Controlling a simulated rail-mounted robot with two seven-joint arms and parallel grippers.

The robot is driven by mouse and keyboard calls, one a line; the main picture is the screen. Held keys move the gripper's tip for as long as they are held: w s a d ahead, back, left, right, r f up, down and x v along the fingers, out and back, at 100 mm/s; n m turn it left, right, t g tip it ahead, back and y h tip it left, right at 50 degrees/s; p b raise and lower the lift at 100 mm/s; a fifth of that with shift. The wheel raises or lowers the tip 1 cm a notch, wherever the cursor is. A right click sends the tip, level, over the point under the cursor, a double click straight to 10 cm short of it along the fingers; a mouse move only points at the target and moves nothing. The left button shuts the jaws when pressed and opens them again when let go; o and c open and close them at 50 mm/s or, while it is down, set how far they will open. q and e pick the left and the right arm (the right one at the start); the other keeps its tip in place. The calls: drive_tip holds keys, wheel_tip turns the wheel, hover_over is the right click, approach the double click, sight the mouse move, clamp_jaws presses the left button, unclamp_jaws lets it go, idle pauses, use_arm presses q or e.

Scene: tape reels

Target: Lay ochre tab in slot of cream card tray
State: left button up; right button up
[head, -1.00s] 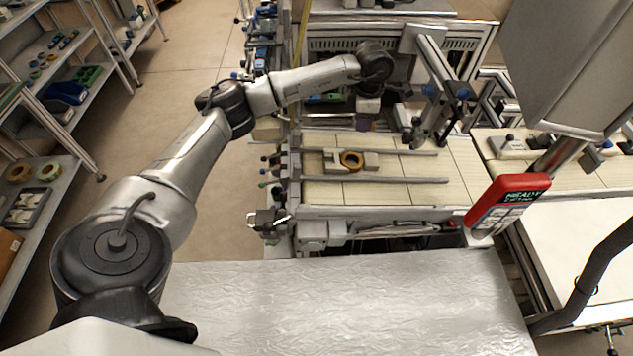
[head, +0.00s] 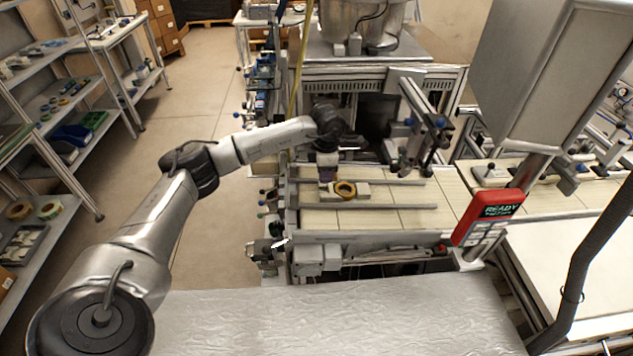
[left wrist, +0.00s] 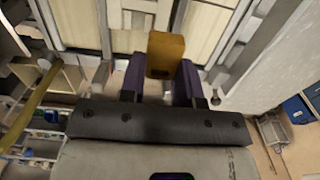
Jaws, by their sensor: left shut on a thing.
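The tab is not clear in the head view. A cream piece with a dark opening (left wrist: 139,14) lies beyond the tab in the wrist view; it may be the cream card tray, but I cannot tell. My right gripper is not in view.
Two long grey rails (head: 370,206) run across the bed. A post with blue knobs (head: 428,140) stands behind on the right. A red READY panel (head: 488,217) is at the right front.

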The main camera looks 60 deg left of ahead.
use_arm(q)
drive_tip(key=shift+s+a+f, duration=0.1)
drive_tip(key=shift+a+f, duration=0.5)
drive_tip(key=shift+f, duration=0.45)
drive_tip(key=shift+s+a+f, duration=0.15)
drive_tip(key=shift+a+f, duration=0.5)
drive_tip(key=shift+f, duration=0.35)
drive_tip(key=shift+s+a+f, duration=0.1)
drive_tip(key=shift+a+f, duration=0.5)
drive_tip(key=shift+f, duration=0.45)
drive_tip(key=shift+f, duration=0.1)
drive_tip(key=shift+f+b, duration=0.35)
drive_tip(key=shift+f, duration=0.15)
drive_tip(key=o, duration=0.9)
